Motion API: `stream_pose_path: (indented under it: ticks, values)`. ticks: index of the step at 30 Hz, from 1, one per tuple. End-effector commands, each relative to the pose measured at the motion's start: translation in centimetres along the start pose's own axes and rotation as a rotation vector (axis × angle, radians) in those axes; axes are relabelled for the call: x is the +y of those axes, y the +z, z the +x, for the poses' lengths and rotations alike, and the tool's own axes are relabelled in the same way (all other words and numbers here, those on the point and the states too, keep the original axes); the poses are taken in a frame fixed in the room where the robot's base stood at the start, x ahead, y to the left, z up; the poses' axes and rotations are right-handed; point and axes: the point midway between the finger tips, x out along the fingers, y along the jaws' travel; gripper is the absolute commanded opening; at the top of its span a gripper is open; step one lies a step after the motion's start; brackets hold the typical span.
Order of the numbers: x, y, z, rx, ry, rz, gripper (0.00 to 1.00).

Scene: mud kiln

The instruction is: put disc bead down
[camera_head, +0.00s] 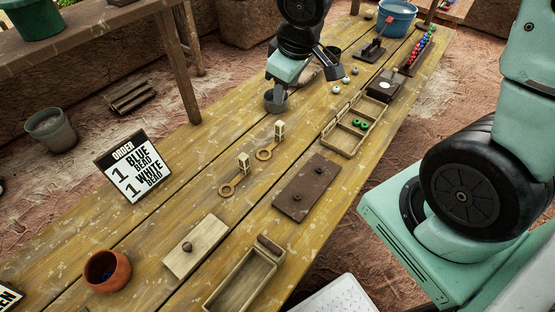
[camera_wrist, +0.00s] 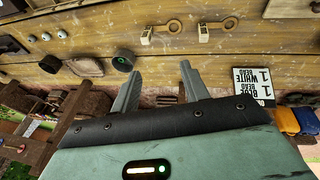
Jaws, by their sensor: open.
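My gripper (camera_wrist: 160,76) is open, with nothing between its fingers in the wrist view. In the head view it is at the table's far long edge, beside a small dark grey cup (camera_head: 274,102). That cup also shows near one fingertip in the wrist view (camera_wrist: 123,62). I cannot pick out the disc bead for certain. Green ring-shaped beads (camera_head: 360,124) lie in a wooden divided tray (camera_head: 340,141). Several small pale beads (camera_head: 346,80) lie loose on the table.
The long wooden table (camera_head: 150,240) holds an order sign (camera_head: 133,172), two tagged wooden rings (camera_head: 264,154), a dark lidded board (camera_head: 306,188), a pale board (camera_head: 195,247), an open box (camera_head: 245,280) and a clay pot (camera_head: 107,270). A blue bucket (camera_head: 396,20) stands at the far end.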

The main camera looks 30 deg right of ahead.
Motion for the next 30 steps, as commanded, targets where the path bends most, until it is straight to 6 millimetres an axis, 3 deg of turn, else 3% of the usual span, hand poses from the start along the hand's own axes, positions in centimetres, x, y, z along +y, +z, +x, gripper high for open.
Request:
stream_pose_path:
  ticks: [1, 3, 6, 9, 14, 30]
  values:
    - [-4.3, 0.5, -2.0, -0.021, -0.036, -0.038, 0.45]
    - [-9.2, 2.1, -4.1, -0.066, -0.092, -0.072, 0.45]
    - [-14.5, 4.8, -6.7, -0.127, -0.168, -0.118, 0.45]
    - [-17.8, 7.2, -8.4, -0.172, -0.223, -0.15, 0.45]
    - [-19.6, 8.8, -9.5, -0.203, -0.26, -0.171, 0.45]
    - [-19.6, 8.7, -9.4, -0.204, -0.261, -0.167, 0.45]
